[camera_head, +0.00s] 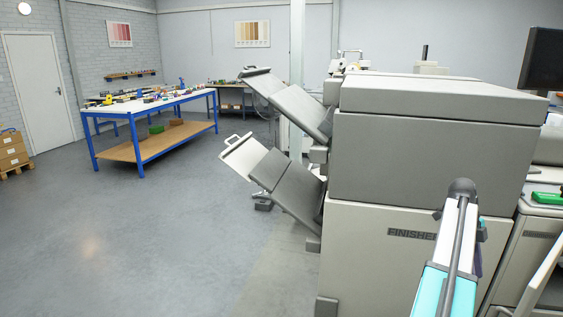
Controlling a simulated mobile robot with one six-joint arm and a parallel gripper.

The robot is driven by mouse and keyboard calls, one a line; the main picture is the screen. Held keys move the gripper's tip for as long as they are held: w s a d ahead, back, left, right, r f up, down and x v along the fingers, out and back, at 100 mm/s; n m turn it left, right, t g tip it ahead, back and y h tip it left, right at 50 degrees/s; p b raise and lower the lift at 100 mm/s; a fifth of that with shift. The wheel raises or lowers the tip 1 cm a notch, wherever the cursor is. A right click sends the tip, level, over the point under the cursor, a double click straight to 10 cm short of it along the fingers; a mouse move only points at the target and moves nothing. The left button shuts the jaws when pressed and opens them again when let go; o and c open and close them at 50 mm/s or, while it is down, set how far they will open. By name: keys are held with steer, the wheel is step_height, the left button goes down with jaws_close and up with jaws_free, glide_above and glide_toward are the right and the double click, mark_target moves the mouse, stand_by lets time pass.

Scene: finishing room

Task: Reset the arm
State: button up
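My arm shows at the lower right of the head view, as a teal and white link with a dark rounded joint at its upper end. The arm stands in front of the grey finisher machine (432,160) and hides part of its lettering. I cannot tell from this view whether the arm touches the machine. My gripper is not visible, so its opening and anything in it are hidden.
Sloped output trays (286,187) jut left from the finisher. A blue-framed workbench (150,108) with small items stands at the back left. Boxes on a pallet (12,152) sit at the left edge. A dark monitor (543,62) is at the right. The left floor is clear.

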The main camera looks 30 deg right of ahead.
steer(key=w+a+f+n+g, duration=0.1)
steer(key=w+a+f+n, duration=0.2)
steer(key=w+a+f, duration=0.7)
steer(key=w+a+f+n+g, duration=0.1)
steer(key=w+a+f+n, duration=0.2)
steer(key=w+a+f, duration=0.7)
steer(key=s+a+f+n, duration=0.2)
steer(key=a+f+n, duration=0.1)
steer(key=a+f, duration=0.65)
steer(key=s+a+f+n, duration=0.1)
steer(key=a+f+n, duration=0.35)
steer(key=a, duration=0.85)
steer(key=s+a+f+n, duration=0.8)
steer(key=a+n, duration=0.2)
steer(key=a, duration=0.1)
steer(key=s+a+f+n+t, duration=0.1)
steer(key=s+a+f+n, duration=0.7)
steer(key=a+f+n, duration=0.1)
steer(key=shift+s+a+n+y, duration=0.3)
steer(key=shift+a+n, duration=0.55)
